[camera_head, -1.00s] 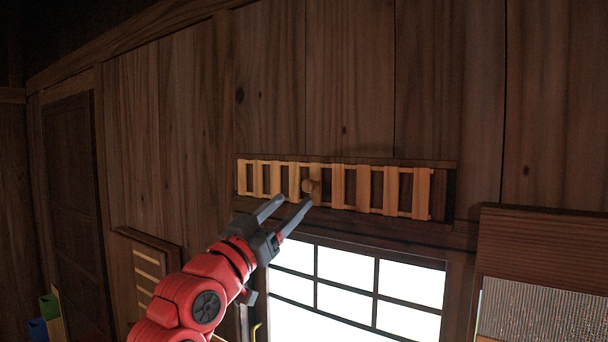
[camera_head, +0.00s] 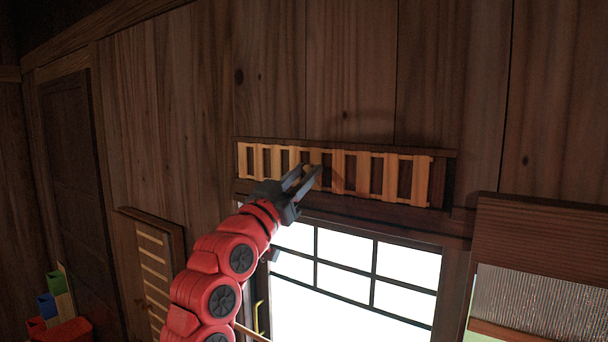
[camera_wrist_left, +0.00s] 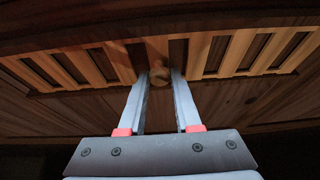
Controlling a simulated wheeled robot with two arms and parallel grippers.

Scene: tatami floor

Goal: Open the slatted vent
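The slatted vent (camera_head: 350,173) is a long wooden panel of light upright slats with dark gaps, set in a dark frame above the window. It also shows across the top of the left wrist view (camera_wrist_left: 235,55). My left gripper (camera_head: 309,172) is at the vent. My right gripper is not in view.
A bright paned window (camera_head: 345,262) lies just below the vent. A slatted wooden panel (camera_head: 152,262) hangs at the left, and a framed screen (camera_head: 530,300) at the right. Coloured boxes (camera_head: 50,305) stand at lower left. The plank wall above is clear.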

